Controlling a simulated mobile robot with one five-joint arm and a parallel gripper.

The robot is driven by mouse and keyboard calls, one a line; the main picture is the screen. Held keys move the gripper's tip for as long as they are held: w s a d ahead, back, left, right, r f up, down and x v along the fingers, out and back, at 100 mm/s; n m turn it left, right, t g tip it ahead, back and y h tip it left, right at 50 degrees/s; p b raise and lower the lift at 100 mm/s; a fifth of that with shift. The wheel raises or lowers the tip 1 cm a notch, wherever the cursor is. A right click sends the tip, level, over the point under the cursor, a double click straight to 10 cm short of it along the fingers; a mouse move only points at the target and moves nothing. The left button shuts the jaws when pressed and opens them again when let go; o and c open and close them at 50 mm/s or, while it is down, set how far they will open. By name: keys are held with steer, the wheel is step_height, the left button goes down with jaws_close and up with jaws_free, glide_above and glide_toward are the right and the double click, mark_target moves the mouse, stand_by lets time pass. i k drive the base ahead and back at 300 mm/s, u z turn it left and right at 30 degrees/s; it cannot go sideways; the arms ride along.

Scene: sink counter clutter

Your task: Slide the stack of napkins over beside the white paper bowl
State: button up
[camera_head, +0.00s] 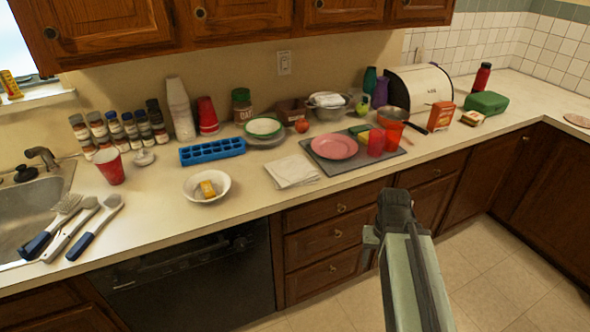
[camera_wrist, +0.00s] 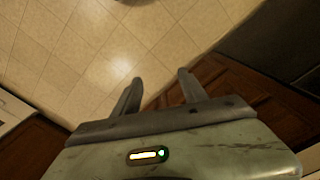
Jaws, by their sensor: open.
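The stack of napkins (camera_head: 292,171) is white, folded and square, and lies flat near the counter's front edge in the head view. The white paper bowl (camera_head: 206,186) stands to its left with a strip of bare counter between them. A small yellow item (camera_head: 208,189) is in the bowl. My gripper shows in the wrist view (camera_wrist: 158,92), its two fingers apart with nothing between them. In the head view my arm is in front of the lower cabinets, right of and below the napkins, and its fingertips are hard to make out there.
A grey mat (camera_head: 385,161) with a pink plate (camera_head: 334,146) and red cups (camera_head: 376,142) lies just right of the napkins. A blue ice tray (camera_head: 212,152) and a green-rimmed bowl (camera_head: 263,128) are behind. The counter between napkins and paper bowl is clear.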

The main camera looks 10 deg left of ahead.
mark_target(296, 171)
steer(key=u, duration=3.85)
steer(key=k, duration=1.3)
steer(key=z, duration=1.65)
steer(key=i, duration=1)
steer(key=u, duration=0.05)
